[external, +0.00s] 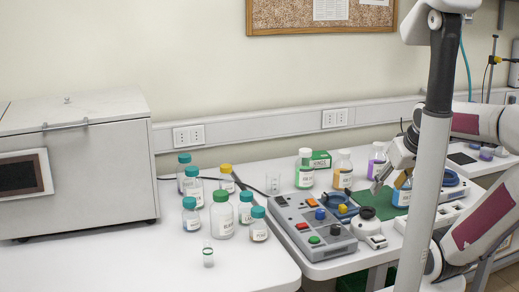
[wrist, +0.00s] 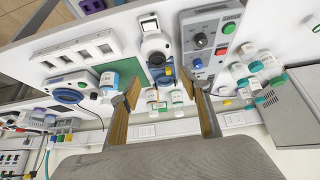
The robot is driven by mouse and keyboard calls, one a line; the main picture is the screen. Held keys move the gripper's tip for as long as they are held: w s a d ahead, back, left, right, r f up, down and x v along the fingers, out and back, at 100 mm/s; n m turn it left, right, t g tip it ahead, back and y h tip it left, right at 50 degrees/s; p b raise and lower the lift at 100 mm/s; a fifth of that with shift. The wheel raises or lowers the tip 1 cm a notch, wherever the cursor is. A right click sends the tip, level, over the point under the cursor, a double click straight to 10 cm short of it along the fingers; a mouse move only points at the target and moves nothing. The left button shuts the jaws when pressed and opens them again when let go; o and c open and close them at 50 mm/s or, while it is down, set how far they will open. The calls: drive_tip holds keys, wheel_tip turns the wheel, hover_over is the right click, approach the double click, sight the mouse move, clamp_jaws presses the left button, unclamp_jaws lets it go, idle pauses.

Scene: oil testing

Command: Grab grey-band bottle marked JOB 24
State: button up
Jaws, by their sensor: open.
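My gripper (external: 391,182) is open over the right part of the bench, beside a blue-and-white bottle (external: 401,196). In the wrist view its two fingers (wrist: 162,91) are apart, with several small bottles (wrist: 152,97) visible beyond the gap. I see no bottle held. I cannot pick out the grey-band bottle marked JOB 24, as the labels are too small to read. Bottles in view include a white-capped one with green contents (external: 304,174), a white-capped amber one (external: 342,174), a purple one (external: 376,160) and a teal-capped group (external: 221,218) on the left.
A grey control box with coloured buttons (external: 303,222) stands mid-bench, with a small white device (external: 369,225) and a green mat (external: 378,204) beside it. A large white-grey machine (external: 75,150) fills the left. A small clear vial (external: 208,257) stands in front.

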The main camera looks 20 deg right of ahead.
drive_tip(key=w+d+n+t, duration=0.1)
drive_tip(key=w+d+t, duration=0.15)
drive_tip(key=w, duration=0.95)
drive_tip(key=w+d+t, duration=0.1)
drive_tip(key=w+t, duration=0.2)
drive_tip(key=w, duration=0.9)
drive_tip(key=n+t, duration=0.1)
drive_tip(key=t, duration=0.1)
approach(310, 153)
drive_tip(key=s+d+r, duration=0.2)
drive_tip(key=d, duration=0.2)
drive_tip(key=shift+w+a+f+n+t+y, duration=0.2)
drive_tip(key=shift+w+a+f+t+y, duration=0.3)
drive_tip(key=shift+w+f+y, duration=0.4)
drive_tip(key=shift+w+a+f+n+t+y, duration=0.2)
drive_tip(key=shift+w+a+f+t+y, duration=0.1)
drive_tip(key=shift+w+f+t+y, duration=0.65)
drive_tip(key=shift+w+a+f+n+t+y, duration=0.2)
drive_tip(key=shift+w+a+f+t+y, duration=0.2)
drive_tip(key=shift+w+f+y, duration=0.5)
drive_tip(key=shift+w+f, duration=0.15)
drive_tip(key=shift+w, duration=0.15)
drive_tip(key=shift+x, duration=1.2)
drive_tip(key=shift+w, duration=0.1)
drive_tip(key=shift+x, duration=2.5)
drive_tip(key=shift+d, duration=0.1)
